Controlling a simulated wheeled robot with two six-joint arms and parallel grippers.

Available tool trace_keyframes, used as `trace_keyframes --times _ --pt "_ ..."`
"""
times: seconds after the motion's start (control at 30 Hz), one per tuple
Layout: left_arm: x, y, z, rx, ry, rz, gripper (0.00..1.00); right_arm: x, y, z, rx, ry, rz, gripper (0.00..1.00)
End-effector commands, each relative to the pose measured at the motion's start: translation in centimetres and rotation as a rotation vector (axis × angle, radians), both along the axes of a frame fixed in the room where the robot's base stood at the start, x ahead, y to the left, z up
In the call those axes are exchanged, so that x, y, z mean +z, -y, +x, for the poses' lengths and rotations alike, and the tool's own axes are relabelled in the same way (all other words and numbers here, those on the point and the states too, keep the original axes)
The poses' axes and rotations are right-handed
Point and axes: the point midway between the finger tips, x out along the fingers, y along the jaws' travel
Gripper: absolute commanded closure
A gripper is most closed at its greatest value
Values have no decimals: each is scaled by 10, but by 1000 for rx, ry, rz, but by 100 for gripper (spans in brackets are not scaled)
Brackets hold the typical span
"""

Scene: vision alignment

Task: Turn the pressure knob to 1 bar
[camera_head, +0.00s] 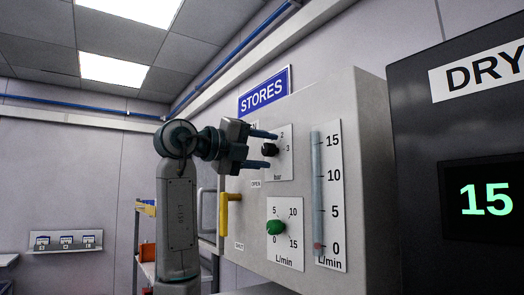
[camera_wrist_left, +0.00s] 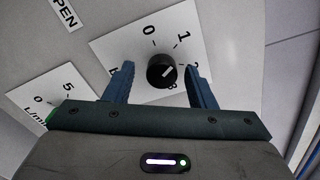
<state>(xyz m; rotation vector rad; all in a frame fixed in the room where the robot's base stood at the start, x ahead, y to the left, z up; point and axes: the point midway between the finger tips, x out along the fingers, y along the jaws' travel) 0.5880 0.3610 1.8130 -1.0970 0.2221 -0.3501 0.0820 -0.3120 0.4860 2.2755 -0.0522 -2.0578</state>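The black pressure knob (camera_head: 269,150) sits on a white bar dial plate (camera_head: 284,171) on the grey panel. In the left wrist view the knob (camera_wrist_left: 161,72) shows a short white mark pointing up and right, seemingly between 1 and 2; the exact reading is unclear. My left gripper (camera_head: 271,150) is open in front of the dial. In the left wrist view its two blue fingers (camera_wrist_left: 159,80) lie on either side of the knob, with gaps visible on both sides. The left finger hides part of the plate; the right one partly hides the 2. My right gripper is out of view.
Below is a green flow knob (camera_head: 275,227) on its own plate. A yellow lever handle (camera_head: 226,211) is at the lower left of the panel. A flow tube gauge (camera_head: 318,190) is to the right. A dark cabinet with a "15" display (camera_head: 486,199) stands further right.

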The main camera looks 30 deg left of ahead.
Motion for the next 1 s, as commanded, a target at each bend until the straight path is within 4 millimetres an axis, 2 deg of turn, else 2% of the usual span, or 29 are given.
trace_keyframes --times 0.23,0.37,0.5,0.7,0.83,1.0 --pt "-1 -4 -7 1 4 -1 50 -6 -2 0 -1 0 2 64" --pt "-3 -12 -26 3 5 0 50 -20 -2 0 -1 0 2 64" --pt "-4 -23 -54 3 6 0 50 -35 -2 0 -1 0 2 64" --pt "-2 -36 -86 1 4 -1 50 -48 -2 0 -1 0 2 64" --pt "-1 -40 -97 1 2 -1 50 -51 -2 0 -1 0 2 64" --pt "0 -41 -101 0 1 0 50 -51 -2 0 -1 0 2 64"
